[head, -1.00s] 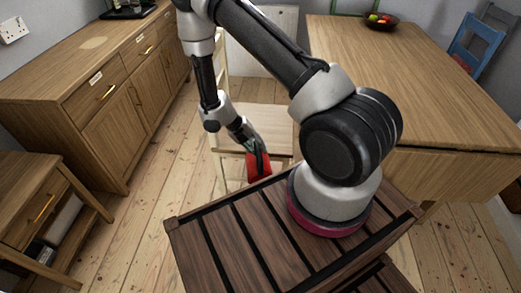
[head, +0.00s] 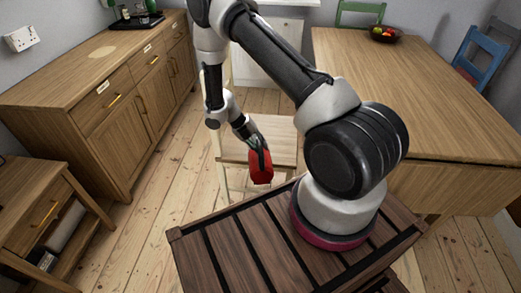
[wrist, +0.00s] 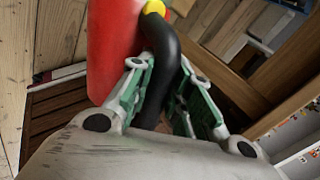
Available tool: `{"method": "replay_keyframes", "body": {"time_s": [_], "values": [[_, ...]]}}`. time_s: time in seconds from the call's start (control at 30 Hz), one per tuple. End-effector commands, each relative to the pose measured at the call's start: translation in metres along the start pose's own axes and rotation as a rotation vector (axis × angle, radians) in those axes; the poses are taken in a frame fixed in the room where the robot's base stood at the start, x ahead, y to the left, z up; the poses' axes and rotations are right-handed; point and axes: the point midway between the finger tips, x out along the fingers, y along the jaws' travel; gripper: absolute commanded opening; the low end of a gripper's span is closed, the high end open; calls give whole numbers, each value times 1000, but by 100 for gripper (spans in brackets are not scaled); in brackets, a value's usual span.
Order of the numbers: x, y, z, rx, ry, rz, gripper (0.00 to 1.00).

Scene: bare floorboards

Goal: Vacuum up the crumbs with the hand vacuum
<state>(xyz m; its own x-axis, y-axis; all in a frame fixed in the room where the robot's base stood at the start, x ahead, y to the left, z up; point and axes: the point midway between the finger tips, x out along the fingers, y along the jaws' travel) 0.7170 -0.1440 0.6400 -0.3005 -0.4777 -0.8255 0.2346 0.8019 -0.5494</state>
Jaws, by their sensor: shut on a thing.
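The hand vacuum (head: 261,172) has a red body and a black handle. My gripper (head: 256,146) is shut on it and holds it in the air, in front of a wooden chair in the head view. In the wrist view my gripper (wrist: 162,95) has its green-padded fingers on either side of the black handle, with the red body (wrist: 112,45) at the upper left and a yellow button near the top. I cannot make out any crumbs in either view.
A wooden chair (head: 283,140) stands just behind the vacuum. A wooden table (head: 420,90) with a fruit bowl (head: 385,35) is at right. A sideboard (head: 100,115) lines the left wall, with a small side table (head: 38,205) nearer. Bare floorboards (head: 150,205) lie between.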

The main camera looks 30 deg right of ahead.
Motion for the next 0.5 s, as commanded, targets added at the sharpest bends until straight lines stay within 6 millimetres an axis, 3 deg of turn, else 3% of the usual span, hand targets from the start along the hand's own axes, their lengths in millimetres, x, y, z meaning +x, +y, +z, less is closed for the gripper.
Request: {"method": "replay_keyframes", "body": {"time_s": [0.5], "values": [[-4,-4,40,2,-1,0,0]]}}
